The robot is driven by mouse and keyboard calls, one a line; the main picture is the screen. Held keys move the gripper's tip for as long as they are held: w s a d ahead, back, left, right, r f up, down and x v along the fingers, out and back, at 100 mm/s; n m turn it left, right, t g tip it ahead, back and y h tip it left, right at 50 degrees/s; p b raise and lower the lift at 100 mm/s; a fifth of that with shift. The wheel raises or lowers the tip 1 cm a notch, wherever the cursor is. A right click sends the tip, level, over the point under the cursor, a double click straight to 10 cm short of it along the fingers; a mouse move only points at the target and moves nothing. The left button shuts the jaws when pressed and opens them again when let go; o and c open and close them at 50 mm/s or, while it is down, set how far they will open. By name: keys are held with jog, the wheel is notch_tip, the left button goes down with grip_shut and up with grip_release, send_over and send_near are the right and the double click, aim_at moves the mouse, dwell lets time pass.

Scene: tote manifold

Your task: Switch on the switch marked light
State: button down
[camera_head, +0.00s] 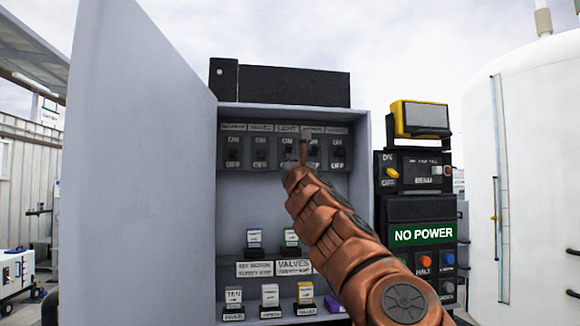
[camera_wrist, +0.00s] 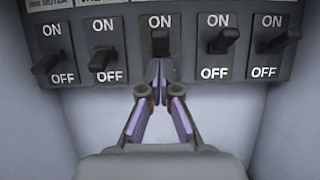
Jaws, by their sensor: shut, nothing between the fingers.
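The switch marked light (camera_head: 288,149) is third in a row of black toggle switches at the top of an open grey cabinet. In the wrist view its lever (camera_wrist: 160,38) sits high, just under ON; its OFF mark is hidden by my fingers. My gripper (camera_wrist: 157,70) is shut and empty, with its fingertips right below that lever. I cannot tell whether they touch it. In the head view my arm reaches up from the lower right, and the gripper (camera_head: 304,150) overlaps the switch row.
The two left levers (camera_wrist: 102,60) sit lower, toward OFF; the two right levers (camera_wrist: 222,41) sit higher. The open cabinet door (camera_head: 140,170) stands at left. A black box with a NO POWER sign (camera_head: 423,234) is at right. Labelled blocks (camera_head: 270,295) stand below.

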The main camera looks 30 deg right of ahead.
jog(key=s+a+b, duration=0.3)
jog(key=s+b, duration=0.1)
jog(key=s, duration=0.6)
jog(key=shift+s+a+f, duration=0.2)
jog(key=shift+a, duration=0.05)
dwell(0.6)
